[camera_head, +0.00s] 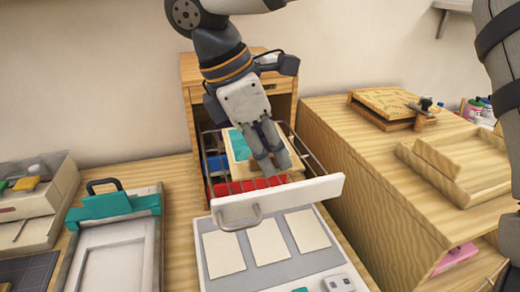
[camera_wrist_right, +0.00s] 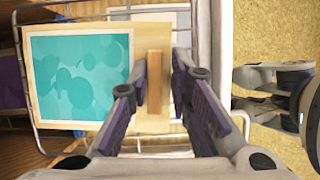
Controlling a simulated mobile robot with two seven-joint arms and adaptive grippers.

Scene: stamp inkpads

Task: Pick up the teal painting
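The teal painting (camera_head: 239,145) lies in the open wire drawer in the head view. It has a pale wooden frame and a teal picture with round blots, which shows clearly in the wrist view (camera_wrist_right: 80,75). My right gripper (camera_head: 274,166) reaches down over the painting's right side. In the wrist view my right gripper (camera_wrist_right: 158,98) is open, its fingers apart on either side of a narrow raised wooden strip (camera_wrist_right: 153,85) at the frame's side. I cannot tell whether either finger touches it.
The drawer's white front (camera_head: 285,202) and wire sides surround the painting. A red item (camera_head: 225,187) lies beneath it. A panel with pale cards (camera_head: 268,243) lies in front. A wooden cabinet (camera_head: 390,190) stands to the right, a teal-clipped board (camera_head: 115,225) to the left.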

